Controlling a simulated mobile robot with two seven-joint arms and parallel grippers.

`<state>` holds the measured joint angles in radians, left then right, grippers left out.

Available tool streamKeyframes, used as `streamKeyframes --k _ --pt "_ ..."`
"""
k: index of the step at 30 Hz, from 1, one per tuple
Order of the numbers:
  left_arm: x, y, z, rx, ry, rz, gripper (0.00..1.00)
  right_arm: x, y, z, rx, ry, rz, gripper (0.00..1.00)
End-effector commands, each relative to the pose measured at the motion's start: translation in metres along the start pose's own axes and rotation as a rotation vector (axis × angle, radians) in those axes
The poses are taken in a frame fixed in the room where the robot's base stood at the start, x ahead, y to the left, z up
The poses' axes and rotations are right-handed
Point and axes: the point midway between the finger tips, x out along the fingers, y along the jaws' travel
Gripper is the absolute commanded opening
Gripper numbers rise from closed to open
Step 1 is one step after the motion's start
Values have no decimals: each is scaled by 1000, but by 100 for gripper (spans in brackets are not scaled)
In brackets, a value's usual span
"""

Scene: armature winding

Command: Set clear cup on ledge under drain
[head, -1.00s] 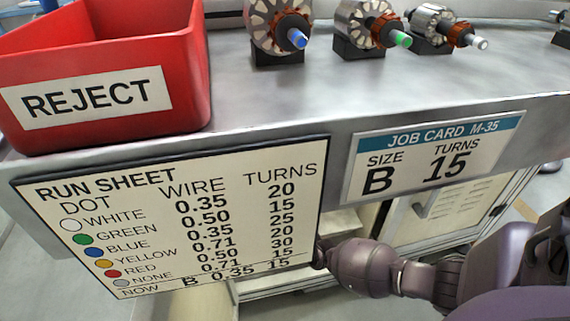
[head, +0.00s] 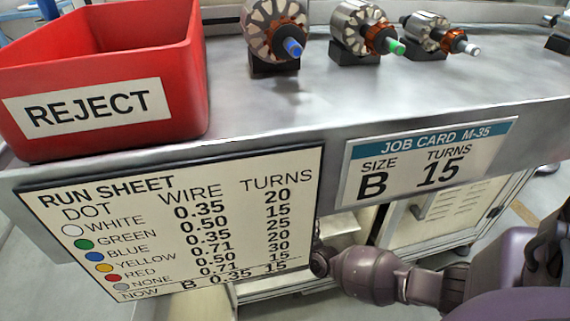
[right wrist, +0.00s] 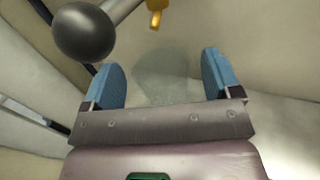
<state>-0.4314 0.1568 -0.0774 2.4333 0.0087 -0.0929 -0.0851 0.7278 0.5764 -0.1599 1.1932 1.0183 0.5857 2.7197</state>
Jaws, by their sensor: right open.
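In the right wrist view my right gripper (right wrist: 160,82) is open, its two blue fingers spread apart. A faint, see-through grey shape, apparently the clear cup (right wrist: 165,68), shows between and beyond the fingers. Its outline is weak, and I cannot tell whether it touches them or what it rests on. A small orange-yellow spout-like piece (right wrist: 155,17), possibly the drain, is above it at the top edge. In the head view my right arm reaches in under the bench front, with its gripper hidden behind the run sheet. My left gripper is not in view.
A dark round knob on a grey rod (right wrist: 83,33) is close to the left finger. The bench (head: 270,115) carries a red REJECT bin (head: 180,110) and several armatures on black blocks (head: 275,35). The run sheet (head: 150,195) and job card (head: 428,160) hang on its front.

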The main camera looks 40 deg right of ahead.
Motion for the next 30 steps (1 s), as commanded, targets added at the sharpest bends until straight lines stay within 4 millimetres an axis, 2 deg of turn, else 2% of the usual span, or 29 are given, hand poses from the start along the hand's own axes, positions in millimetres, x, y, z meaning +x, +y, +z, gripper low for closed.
streamKeyframes --k 9,15,21,30 --pt "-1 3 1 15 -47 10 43 -62 0 2 1 -2 0 84" --pt "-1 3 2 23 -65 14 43 -89 0 1 0 -1 0 84" --pt "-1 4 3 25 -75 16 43 -100 0 0 0 -1 0 84" --pt "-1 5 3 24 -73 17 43 -101 0 0 0 0 0 84"
